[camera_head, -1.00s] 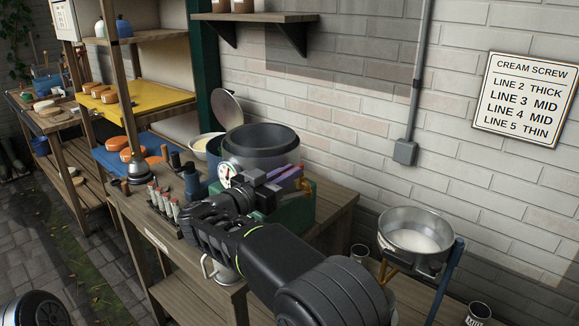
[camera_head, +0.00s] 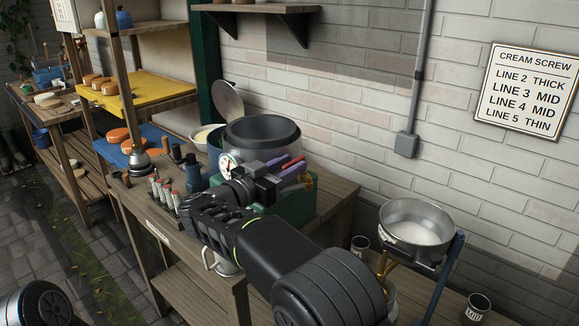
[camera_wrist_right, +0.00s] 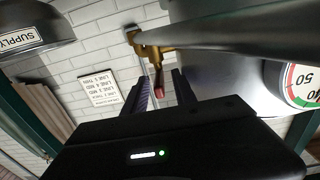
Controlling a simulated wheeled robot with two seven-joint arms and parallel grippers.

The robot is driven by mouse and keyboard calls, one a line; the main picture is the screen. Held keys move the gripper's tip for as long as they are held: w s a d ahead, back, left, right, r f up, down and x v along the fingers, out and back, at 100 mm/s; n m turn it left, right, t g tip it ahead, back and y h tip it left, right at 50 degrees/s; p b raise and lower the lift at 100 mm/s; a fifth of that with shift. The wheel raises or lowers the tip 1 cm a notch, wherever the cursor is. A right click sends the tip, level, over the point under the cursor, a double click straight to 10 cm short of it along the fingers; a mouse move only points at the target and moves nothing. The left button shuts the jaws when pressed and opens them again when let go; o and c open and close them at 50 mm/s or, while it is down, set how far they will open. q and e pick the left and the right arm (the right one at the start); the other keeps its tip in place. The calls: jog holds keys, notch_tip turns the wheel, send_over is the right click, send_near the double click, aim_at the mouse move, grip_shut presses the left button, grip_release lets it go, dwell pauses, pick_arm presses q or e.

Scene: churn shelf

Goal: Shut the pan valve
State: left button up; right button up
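A brass valve (camera_head: 308,182) shows at the right of the large grey vat (camera_head: 262,131), beyond my right gripper (camera_head: 290,170). A steel pan (camera_head: 412,232) with white liquid stands on a blue-legged stand at the right, with brass piping (camera_head: 383,264) beneath. My left gripper is not in view.
A round gauge (camera_head: 228,163) sits on the vat's front. A green box (camera_head: 298,205) is below my right gripper. Small bottles (camera_head: 163,192) stand on the bench to the left. A labelled cup (camera_head: 477,308) stands at lower right. A shelf (camera_head: 255,9) overhangs the back.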

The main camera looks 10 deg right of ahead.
aim_at(283, 169)
jog(key=v, duration=0.7)
jog(key=shift+s+a, duration=0.2)
jog(key=shift+a, duration=0.15)
